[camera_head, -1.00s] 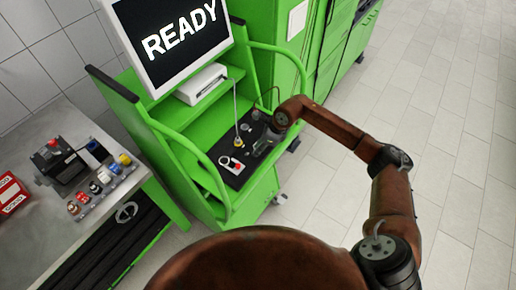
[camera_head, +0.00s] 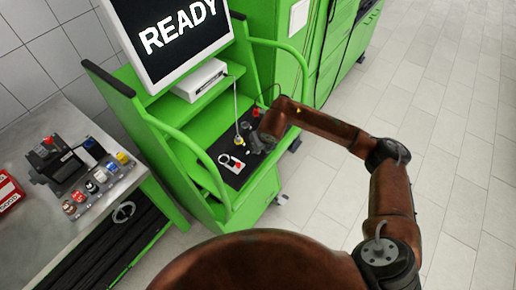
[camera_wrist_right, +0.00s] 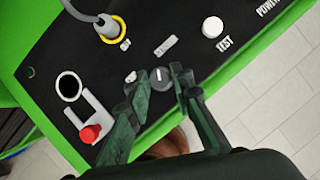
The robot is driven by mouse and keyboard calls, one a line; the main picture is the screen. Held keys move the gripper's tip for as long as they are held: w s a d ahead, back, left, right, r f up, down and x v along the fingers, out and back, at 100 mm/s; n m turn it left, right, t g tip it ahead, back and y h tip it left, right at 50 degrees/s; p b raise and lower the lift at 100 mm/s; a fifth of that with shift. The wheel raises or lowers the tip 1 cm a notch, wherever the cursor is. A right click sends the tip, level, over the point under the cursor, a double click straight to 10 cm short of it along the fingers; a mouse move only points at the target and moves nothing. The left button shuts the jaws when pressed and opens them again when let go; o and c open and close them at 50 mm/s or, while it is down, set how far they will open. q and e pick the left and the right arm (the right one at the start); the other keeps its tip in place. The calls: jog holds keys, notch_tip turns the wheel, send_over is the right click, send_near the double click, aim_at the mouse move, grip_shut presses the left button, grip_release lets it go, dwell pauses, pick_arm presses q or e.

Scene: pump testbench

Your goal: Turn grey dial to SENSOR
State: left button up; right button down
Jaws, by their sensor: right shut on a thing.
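The grey dial (camera_wrist_right: 160,79) sits on the black control panel, its white mark pointing up in the right wrist view. My right gripper (camera_wrist_right: 158,82) has a dark green finger on either side of the dial and is shut on it. A label that looks like SENSOR (camera_wrist_right: 166,45) lies just above the dial; a smaller pale label (camera_wrist_right: 131,77) lies to its left. In the head view my right gripper (camera_head: 256,143) is over the panel of the green testbench (camera_head: 213,211), and the dial is hidden there. My left gripper is not in view.
Near the fingers are a red knob (camera_wrist_right: 90,133) on a grey bracket, a white TEST button (camera_wrist_right: 212,27) and a cable plug in a yellow-ringed socket (camera_wrist_right: 110,28). A screen (camera_head: 175,35) reads READY. A grey table (camera_head: 50,230) with parts stands left.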

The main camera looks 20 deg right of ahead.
jog(key=shift+m, duration=0.6)
jog(key=shift+h+b, duration=0.3)
jog(key=c, duration=1.7)
grip_release()
jog(key=v, duration=1.2)
